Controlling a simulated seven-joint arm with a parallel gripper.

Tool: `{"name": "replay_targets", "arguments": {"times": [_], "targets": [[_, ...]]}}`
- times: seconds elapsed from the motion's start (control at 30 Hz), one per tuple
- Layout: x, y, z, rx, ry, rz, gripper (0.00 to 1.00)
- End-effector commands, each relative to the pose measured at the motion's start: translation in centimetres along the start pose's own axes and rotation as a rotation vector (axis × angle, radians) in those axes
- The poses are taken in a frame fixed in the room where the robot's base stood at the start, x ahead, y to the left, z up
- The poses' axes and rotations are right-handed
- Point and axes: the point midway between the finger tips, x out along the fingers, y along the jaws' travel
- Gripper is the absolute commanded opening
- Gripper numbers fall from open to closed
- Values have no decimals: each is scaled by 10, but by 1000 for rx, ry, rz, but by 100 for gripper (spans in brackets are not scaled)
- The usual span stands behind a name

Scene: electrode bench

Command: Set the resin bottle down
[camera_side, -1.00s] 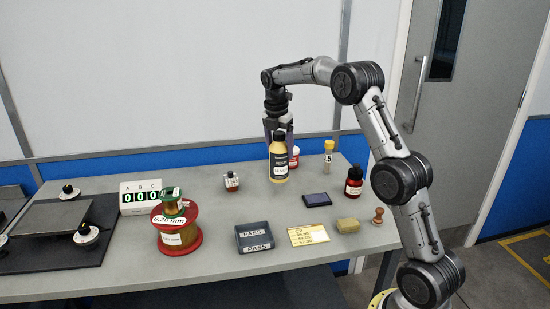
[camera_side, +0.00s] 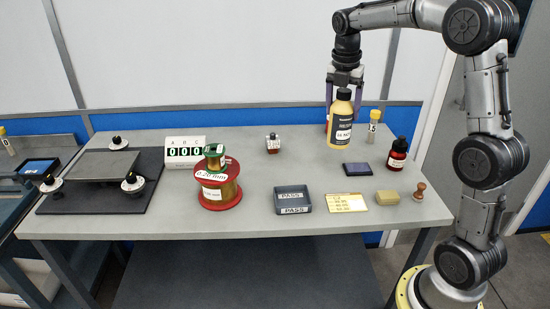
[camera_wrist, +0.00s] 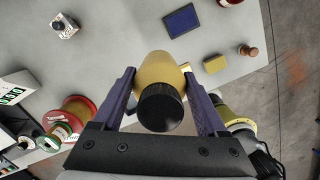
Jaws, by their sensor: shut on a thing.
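The resin bottle (camera_side: 340,130), a yellow bottle with a black cap and dark label, stands upright toward the back right of the bench (camera_side: 245,172). I cannot tell if its base touches the bench top. My gripper (camera_side: 343,88) comes down from above and is shut on it. The wrist view shows the bottle's yellow body (camera_wrist: 160,68) and black cap between the two purple fingers of my gripper (camera_wrist: 165,85). A red and white bottle (camera_side: 328,125) is partly hidden behind the resin bottle.
Nearby are a yellow-capped vial (camera_side: 374,127), a small red bottle (camera_side: 397,155) and a dark blue pad (camera_side: 357,169). A PASS tray (camera_side: 292,200), a yellow card (camera_side: 346,203), an eraser-like block (camera_side: 387,196) and a stamp (camera_side: 419,190) lie in front.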

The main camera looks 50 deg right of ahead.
Motion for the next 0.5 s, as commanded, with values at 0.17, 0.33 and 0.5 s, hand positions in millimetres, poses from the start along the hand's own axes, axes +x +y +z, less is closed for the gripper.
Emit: {"name": "replay_targets", "arguments": {"times": [0.17,0.33,0.5], "targets": [[-9,38,-29,-256,-7,46,0],[-15,71,-66,-448,-9,79,0],[-17,89,-94,-525,-7,92,0]]}}
